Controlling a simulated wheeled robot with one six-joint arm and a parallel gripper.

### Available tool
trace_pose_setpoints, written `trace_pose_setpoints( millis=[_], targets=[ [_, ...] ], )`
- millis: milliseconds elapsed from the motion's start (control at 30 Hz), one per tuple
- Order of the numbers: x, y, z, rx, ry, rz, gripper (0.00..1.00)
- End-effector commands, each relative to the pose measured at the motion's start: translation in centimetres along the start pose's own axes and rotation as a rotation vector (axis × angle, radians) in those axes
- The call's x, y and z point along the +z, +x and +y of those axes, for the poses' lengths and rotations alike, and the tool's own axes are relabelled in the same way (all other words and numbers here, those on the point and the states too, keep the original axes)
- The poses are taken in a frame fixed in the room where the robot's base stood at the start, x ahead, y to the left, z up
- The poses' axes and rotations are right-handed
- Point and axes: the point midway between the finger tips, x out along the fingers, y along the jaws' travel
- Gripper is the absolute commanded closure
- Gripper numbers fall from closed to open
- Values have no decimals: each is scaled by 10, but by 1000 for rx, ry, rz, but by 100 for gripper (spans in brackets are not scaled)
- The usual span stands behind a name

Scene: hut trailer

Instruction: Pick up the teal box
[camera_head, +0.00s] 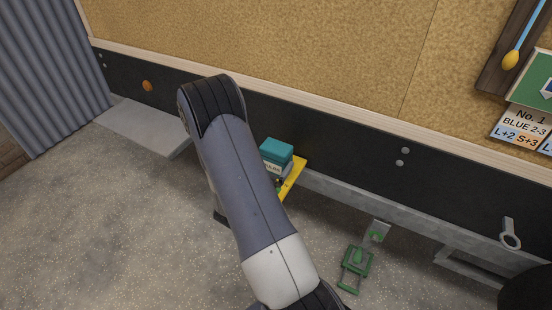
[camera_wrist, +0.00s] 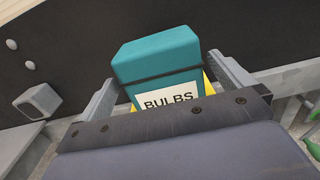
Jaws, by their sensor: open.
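The teal box (camera_head: 277,149) has a teal lid and a white label. It appears to stand on a yellow surface, partly hidden by my arm in the head view. In the wrist view the teal box (camera_wrist: 160,57) fills the middle, and its label reads "BULBS". My gripper (camera_wrist: 163,72) is open, with one finger on each side of the box. A small gap seems to show at the left finger; whether the right finger touches cannot be told. The lower part of the box is hidden behind the gripper body. In the head view my gripper is hidden behind my arm.
The yellow surface (camera_head: 295,175) lies against the black wall panel (camera_head: 340,150). A grey shelf (camera_head: 145,125) is at left. A green device (camera_head: 356,262) stands at lower right, and a grey ring-ended tool (camera_head: 510,235) is further right. Speckled floor is open at lower left.

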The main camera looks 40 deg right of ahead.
Motion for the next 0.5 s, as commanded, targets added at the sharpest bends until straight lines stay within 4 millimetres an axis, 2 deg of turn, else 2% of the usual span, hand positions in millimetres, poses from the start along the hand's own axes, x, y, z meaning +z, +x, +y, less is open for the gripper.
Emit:
trace_pose_setpoints(
  millis=[167,400,500],
  targets=[
    [-3,13,0,-2,0,1,0],
    [-10,47,-1,-4,1,1,0],
    [-10,55,0,-2,1,1,0]
  ],
)
